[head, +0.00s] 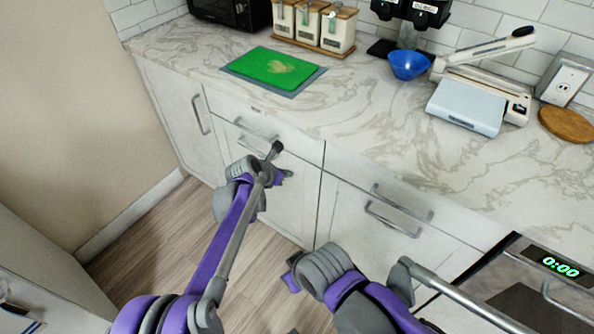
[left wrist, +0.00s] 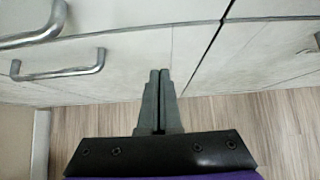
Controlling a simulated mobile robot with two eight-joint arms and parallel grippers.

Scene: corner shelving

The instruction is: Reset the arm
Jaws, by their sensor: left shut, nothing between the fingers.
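My left arm reaches in from the lower left in the head view. Its left gripper (head: 284,174) is in front of the white cabinet fronts, below the counter edge. In the left wrist view the left gripper (left wrist: 159,74) has its two grey fingers together with nothing between them, pointing toward the cabinet fronts. My right arm is folded at the lower middle of the head view, and part of its hand end (head: 290,279) shows there. Its fingers cannot be made out clearly.
The marble counter (head: 370,115) carries a green cutting board (head: 273,67), a blue bowl (head: 408,65), white canisters (head: 338,30) and a white appliance (head: 470,105). Drawer handles (head: 393,218) stick out of the fronts. An oven (head: 540,280) stands at the right. Wooden floor is open below.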

